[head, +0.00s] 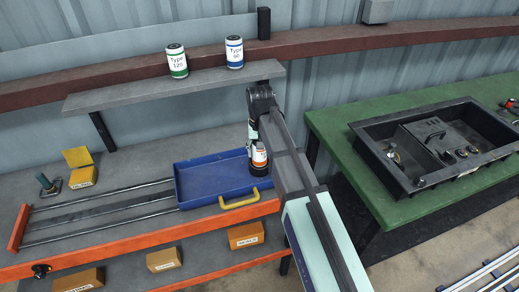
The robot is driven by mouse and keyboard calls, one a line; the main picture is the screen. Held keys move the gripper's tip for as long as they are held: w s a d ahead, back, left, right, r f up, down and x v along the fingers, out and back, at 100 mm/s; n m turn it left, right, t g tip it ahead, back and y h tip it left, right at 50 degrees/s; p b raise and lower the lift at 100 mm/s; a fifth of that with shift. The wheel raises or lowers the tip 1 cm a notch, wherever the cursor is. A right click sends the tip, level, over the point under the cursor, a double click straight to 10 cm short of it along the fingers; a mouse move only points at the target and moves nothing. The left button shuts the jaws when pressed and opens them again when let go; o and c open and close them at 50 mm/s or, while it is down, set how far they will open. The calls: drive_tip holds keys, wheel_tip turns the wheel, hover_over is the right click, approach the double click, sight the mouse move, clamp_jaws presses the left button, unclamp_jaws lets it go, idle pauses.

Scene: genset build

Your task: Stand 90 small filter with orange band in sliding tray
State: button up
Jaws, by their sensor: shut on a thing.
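The small filter (259,157), white with an orange band, is at the right end of the blue sliding tray (205,180). My gripper (256,146) is shut on it from above and is partly hidden behind my arm. The filter looks upright; its label cannot be read. A dark part shows just below it, and I cannot tell whether its base touches the tray floor. The tray has a yellow handle (239,199) at its front and sits at the right end of its rails. The rest of its floor is empty.
A shelf above holds a green-banded Type 120 filter (176,61) and a blue-banded Type 60 filter (234,51). A green table (365,160) with a black case (430,145) is at right.

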sight(260, 156)
drive_tip(key=shift+f+b, duration=0.7)
drive_tip(key=shift+f, duration=1)
drive_tip(key=o, duration=1.4)
wheel_tip(260, 156, up, 12)
